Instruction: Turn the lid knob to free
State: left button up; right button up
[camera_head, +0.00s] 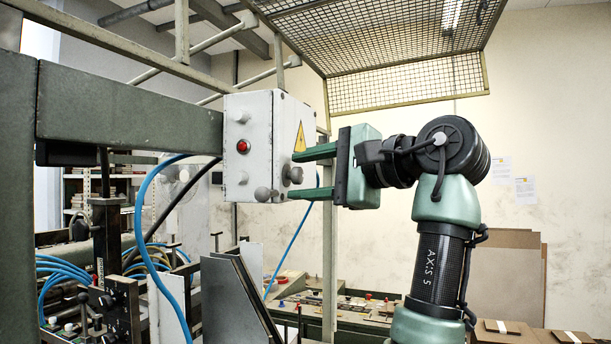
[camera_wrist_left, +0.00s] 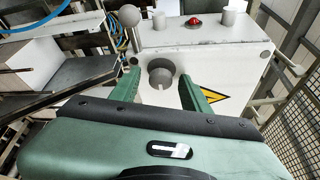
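A white control box (camera_head: 256,120) hangs on the green beam. A round grey knob (camera_head: 292,174) sticks out of its right face, below a yellow warning triangle (camera_head: 300,138). The knob also shows in the left wrist view (camera_wrist_left: 161,76), with a slot or notch at its lower middle. My left gripper (camera_head: 292,175) is open in front of this face, one finger above the knob and one below. In the wrist view the fingers stand on either side of the knob, with gaps between. My right gripper is not in view.
A ball-ended lever (camera_head: 262,194) sits at the box's lower edge, close to the lower finger. A red button (camera_head: 243,146) and white knobs are on the front face. A mesh guard (camera_head: 400,40) hangs above. Blue hoses (camera_head: 147,190) run at left.

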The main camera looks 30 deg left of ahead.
pick_arm(q)
jog(key=s+d+b, duration=0.1)
jog(key=d+b, duration=0.1)
jog(key=d, duration=0.5)
jog(key=shift+d+r, duration=0.35)
jog(key=shift+r, duration=0.05)
